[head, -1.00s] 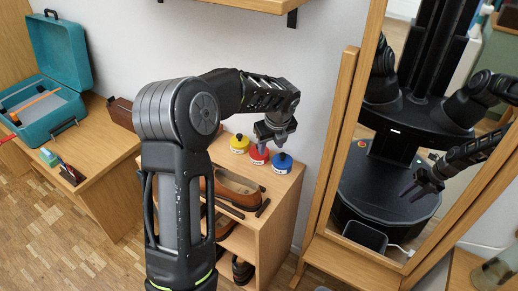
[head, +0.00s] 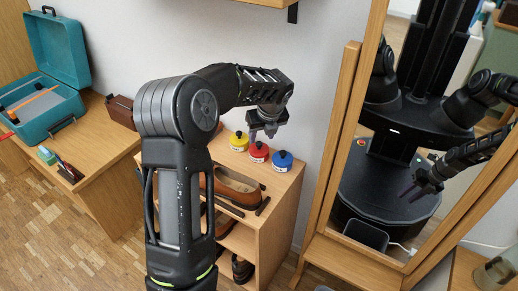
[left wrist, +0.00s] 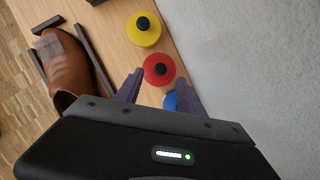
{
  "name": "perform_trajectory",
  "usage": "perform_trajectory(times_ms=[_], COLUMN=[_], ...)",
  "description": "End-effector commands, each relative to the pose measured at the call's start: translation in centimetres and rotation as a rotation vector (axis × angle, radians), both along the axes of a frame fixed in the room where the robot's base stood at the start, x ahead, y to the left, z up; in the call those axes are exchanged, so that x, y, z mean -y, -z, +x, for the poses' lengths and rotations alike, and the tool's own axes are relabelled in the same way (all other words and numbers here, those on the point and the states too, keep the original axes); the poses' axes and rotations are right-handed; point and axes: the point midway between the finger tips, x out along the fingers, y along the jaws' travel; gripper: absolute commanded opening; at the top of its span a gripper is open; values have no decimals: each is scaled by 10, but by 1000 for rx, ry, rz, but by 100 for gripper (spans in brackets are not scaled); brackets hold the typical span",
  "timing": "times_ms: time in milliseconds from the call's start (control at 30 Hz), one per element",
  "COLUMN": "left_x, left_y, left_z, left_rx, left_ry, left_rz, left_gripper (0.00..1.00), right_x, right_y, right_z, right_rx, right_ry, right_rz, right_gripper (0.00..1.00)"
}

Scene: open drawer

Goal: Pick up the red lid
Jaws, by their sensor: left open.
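The red lid (head: 258,151) has a black knob and sits on a small tin on top of the wooden shelf, between a yellow-lidded tin (head: 238,141) and a blue-lidded tin (head: 282,160). In the left wrist view the red lid (left wrist: 159,69) lies just beyond and between my fingertips. My left gripper (head: 263,134) is open and empty, pointing down above the tins, apart from the red lid. It also shows in the left wrist view (left wrist: 160,83), where my gripper partly hides the blue lid (left wrist: 170,101). My right gripper is not directly in view.
The wall stands close behind. A framed mirror (head: 344,140) at the right reflects me. A teal case (head: 52,100) stands on a desk at the left.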

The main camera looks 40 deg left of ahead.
Motion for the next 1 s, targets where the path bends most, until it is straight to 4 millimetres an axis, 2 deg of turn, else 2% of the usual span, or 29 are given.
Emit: perform_trajectory(times_ms=[167, 400, 500, 1000], left_x=[-4, -16, -19, -19], left_y=[10, 41, 47, 47], left_z=[2, 10, 12, 12], left_rx=[-1, -2, -1, 0], left_ry=[0, 0, 0, 0], left_rz=[0, -1, -1, 0], left_gripper=[46, 46, 46, 46], right_x=[0, 0, 0, 0], right_y=[2, 8, 8, 8], right_z=[0, 0, 0, 0], right_rx=[0, 0, 0, 0], right_ry=[0, 0, 0, 0], right_rz=[0, 0, 0, 0], right_gripper=[36, 36, 36, 36])
